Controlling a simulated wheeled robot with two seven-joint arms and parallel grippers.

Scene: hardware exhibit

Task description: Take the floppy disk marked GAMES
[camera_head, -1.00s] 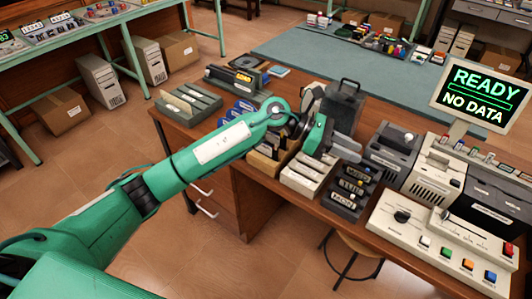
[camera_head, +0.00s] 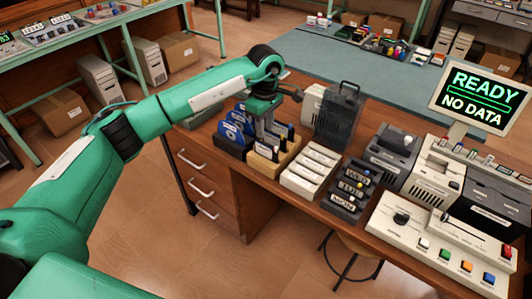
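My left gripper (camera_head: 266,128) points down over the tan box (camera_head: 262,170), at its seam with the dark tray of blue disks (camera_head: 236,126). Its grey fingers are among the upright items at the back of the tan box. I cannot tell whether they are open or shut on something. The tan box holds several dark items with pale labels. The blue disks carry white labels too small to read. I cannot make out the word GAMES on any disk. My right gripper is not in view.
To the right stand a white rack (camera_head: 308,171), a dark rack (camera_head: 349,192) marked WED, TUE and MON, and a dark translucent case (camera_head: 341,116) with a handle. A screen (camera_head: 480,93) reads READY NO DATA. A control panel (camera_head: 440,244) fills the desk's right front.

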